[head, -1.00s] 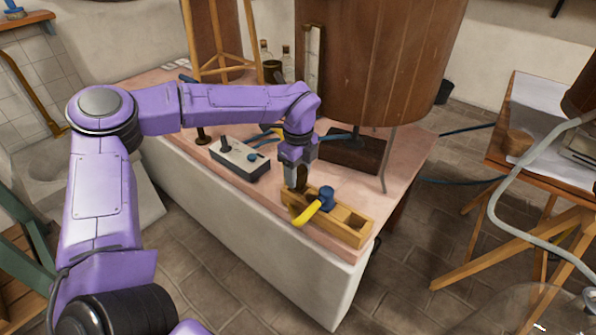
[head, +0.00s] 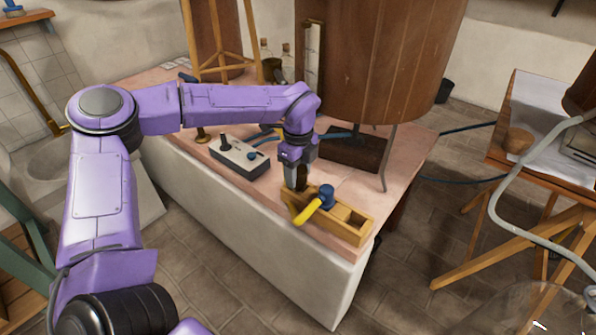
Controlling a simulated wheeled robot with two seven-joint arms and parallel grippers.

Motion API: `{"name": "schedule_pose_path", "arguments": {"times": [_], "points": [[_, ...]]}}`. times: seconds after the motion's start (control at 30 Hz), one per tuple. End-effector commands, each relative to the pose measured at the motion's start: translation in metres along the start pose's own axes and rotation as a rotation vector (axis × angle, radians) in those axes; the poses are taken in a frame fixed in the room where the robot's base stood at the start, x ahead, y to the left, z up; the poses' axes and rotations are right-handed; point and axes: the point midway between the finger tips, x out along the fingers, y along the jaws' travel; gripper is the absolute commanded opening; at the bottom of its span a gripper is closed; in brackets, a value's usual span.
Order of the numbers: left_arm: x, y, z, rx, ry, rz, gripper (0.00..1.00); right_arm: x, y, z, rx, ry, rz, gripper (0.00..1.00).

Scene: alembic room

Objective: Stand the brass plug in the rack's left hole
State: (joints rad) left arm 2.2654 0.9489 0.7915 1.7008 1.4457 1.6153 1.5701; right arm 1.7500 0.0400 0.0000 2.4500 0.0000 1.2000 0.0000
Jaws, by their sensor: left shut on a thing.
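The rack (head: 350,236) is a long wooden block with openings in its top, lying along the table's front right edge. My left gripper (head: 296,185) points down over the rack's left end. It is shut on a small dark brownish piece (head: 303,178), which I take to be the brass plug. The fingers hide most of it. I cannot tell whether its lower end is inside the left hole or just above it. A blue-topped piece with a yellow handle (head: 308,212) sits at the rack's middle, close right of the gripper. My right gripper is not in view.
A grey control box (head: 240,158) with knobs stands left of the gripper on the pink table top (head: 185,100). Behind the gripper are a dark block (head: 355,153) and a large wooden vat (head: 380,60). The rack's right compartments look empty.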

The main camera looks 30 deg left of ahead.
Motion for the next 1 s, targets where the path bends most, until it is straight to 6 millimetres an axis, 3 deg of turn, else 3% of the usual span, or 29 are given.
{"name": "schedule_pose_path", "arguments": {"times": [1.0], "points": [[0.0092,-0.0001,-0.0001,0.0,0.0,-0.001,0.16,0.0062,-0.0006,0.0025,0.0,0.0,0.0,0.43]]}}
